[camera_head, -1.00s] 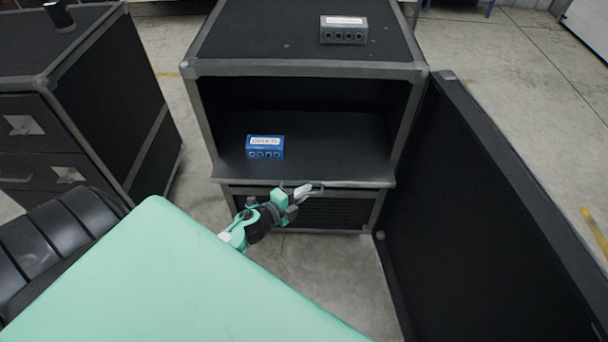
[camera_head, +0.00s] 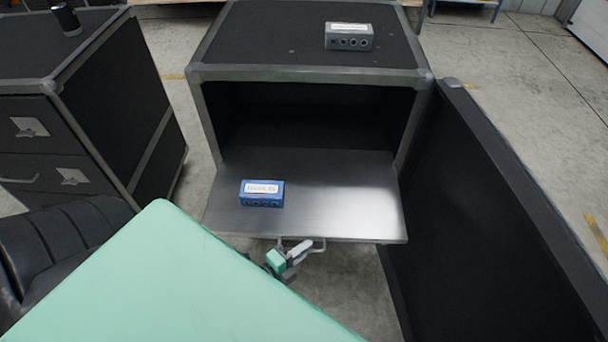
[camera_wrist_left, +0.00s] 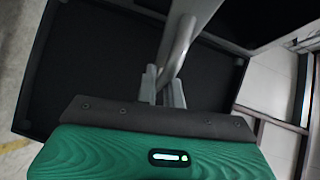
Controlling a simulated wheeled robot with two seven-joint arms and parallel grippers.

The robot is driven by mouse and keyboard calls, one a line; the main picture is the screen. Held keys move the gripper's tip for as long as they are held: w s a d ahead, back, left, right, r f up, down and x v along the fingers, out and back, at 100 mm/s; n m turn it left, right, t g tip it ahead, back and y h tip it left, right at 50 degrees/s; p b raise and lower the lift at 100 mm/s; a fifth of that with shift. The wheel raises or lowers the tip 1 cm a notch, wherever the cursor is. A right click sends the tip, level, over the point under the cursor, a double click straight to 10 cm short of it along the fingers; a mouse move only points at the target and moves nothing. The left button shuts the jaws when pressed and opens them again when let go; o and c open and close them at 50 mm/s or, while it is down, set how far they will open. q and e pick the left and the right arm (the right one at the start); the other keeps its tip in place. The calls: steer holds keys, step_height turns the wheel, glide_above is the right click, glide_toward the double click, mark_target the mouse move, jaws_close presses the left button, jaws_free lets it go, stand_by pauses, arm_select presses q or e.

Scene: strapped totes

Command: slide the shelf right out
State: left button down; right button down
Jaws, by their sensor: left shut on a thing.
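The shelf (camera_head: 330,205) is a flat dark metal plate that sticks well out of the open front of the black case (camera_head: 310,75). A blue box with a white label (camera_head: 262,194) rests on the shelf's left part. A handle (camera_head: 318,245) hangs under the shelf's front edge. My left gripper (camera_head: 297,251) is at this handle, below the edge. The left wrist view shows the fingers (camera_wrist_left: 163,88) closed around the grey bar handle (camera_wrist_left: 178,50). My right gripper is in neither view.
A door (camera_head: 490,210) stands open at the case's right side. A grey box (camera_head: 349,37) sits on top of the case. Another black case with drawers (camera_head: 105,110) stands at the left. Bare floor lies between the two cases.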

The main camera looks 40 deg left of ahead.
arm_select(q)
steer(key=shift+s+d+f, duration=0.1)
steer(key=shift+s+f, duration=0.05)
steer(key=c, duration=1.6)
jaws_free()
steer(key=shift+s, duration=0.1)
steer(key=shift+o, duration=0.3)
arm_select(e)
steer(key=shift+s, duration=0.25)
